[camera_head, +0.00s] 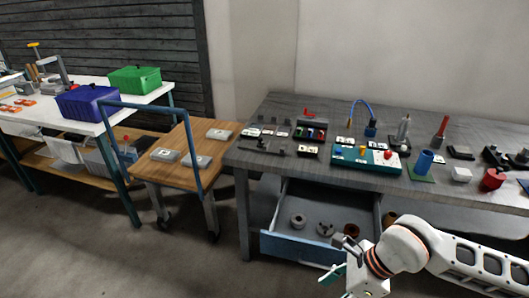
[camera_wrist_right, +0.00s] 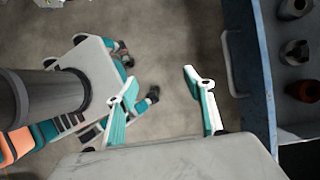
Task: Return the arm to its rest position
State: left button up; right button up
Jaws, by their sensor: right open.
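My right arm (camera_head: 400,246) comes in from the lower right in the head view. Its gripper (camera_head: 338,262) is in front of the open drawer, at the drawer's right end. My left arm and gripper do not show in the head view.
The open drawer (camera_head: 292,249) under the grey workbench (camera_head: 262,158) holds grey rolls (camera_head: 298,221) and brownish ones (camera_head: 351,230). Its blue front and handle (camera_wrist_right: 232,62) are close right of the gripper. A wooden cart (camera_head: 181,143) stands left. The floor (camera_head: 150,262) at lower left is clear.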

jog(key=s+a+r+m+g+y, duration=0.1)
jog(key=s+a+r+m+y, duration=0.3)
jog(key=a, duration=0.4)
jog(key=s+a+r+m+g+y, duration=0.1)
jog(key=s+a+r+y, duration=0.1)
jog(key=a+r+y, duration=0.45)
jog(key=w+a+r+m+t+y, duration=0.2)
jog(key=w+r+m+t+y, duration=0.25)
jog(key=m, duration=0.55)
jog(key=w+d+f+m+t+h, duration=0.8)
jog(key=d+f+m+t+h, duration=0.35)
jog(key=m, duration=0.85)
jog(key=s+d+f+m+g+h, duration=0.2)
jog(key=s+d+f+m, duration=0.3)
jog(key=f, duration=0.5)
jog(key=s+d+f+m+g+h, duration=0.2)
jog(key=s+d+f+m+h, duration=0.2)
jog(key=f, duration=0.6)
jog(key=shift+s+d+m, duration=0.7)
jog(key=shift+s+m, duration=0.35)
jog(key=shift+m, duration=0.15)
